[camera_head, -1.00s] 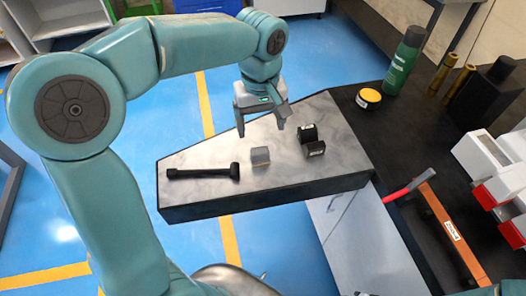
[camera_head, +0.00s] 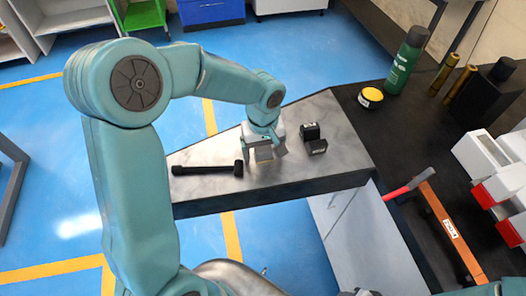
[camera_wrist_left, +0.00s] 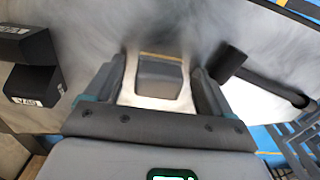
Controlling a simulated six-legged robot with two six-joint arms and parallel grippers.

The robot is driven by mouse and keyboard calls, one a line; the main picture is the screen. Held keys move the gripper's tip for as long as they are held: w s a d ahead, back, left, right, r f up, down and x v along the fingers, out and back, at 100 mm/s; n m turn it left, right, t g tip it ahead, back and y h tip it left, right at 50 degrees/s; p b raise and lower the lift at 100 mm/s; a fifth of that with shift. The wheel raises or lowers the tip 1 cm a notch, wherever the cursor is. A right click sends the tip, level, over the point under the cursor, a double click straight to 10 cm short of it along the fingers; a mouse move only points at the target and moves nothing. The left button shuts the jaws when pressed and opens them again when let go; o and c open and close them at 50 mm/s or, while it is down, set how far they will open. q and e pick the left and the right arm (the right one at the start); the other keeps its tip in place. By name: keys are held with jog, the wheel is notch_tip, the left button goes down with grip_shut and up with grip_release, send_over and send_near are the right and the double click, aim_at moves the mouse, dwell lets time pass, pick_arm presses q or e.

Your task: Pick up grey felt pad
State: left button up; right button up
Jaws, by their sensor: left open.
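The grey felt pad (camera_wrist_left: 160,78) is a small grey block with a tan edge on the grey tabletop (camera_head: 330,172). In the left wrist view it sits between the two fingers of my left gripper, with a bright gap on each side. In the head view my left gripper (camera_head: 265,149) is open, low over the table, and the pad (camera_head: 263,155) is mostly hidden by it. I cannot tell exactly how high the fingertips are above the table. My right gripper is not in view.
A black hammer-like tool (camera_head: 207,169) lies just left of the gripper, and two black blocks (camera_head: 313,139) stand to its right. The dark bench at right holds a green spray can (camera_head: 405,60), a yellow-lidded tin (camera_head: 371,97) and a red-handled tool (camera_head: 410,185).

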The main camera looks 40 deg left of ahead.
aim_at(264, 148)
pick_arm(q)
jog(key=shift+w, duration=0.1)
jog(key=c, duration=1.2)
notch_tip(264, 148, up, 20)
jog(key=shift+r, duration=0.1)
jog(key=shift+o, duration=0.9)
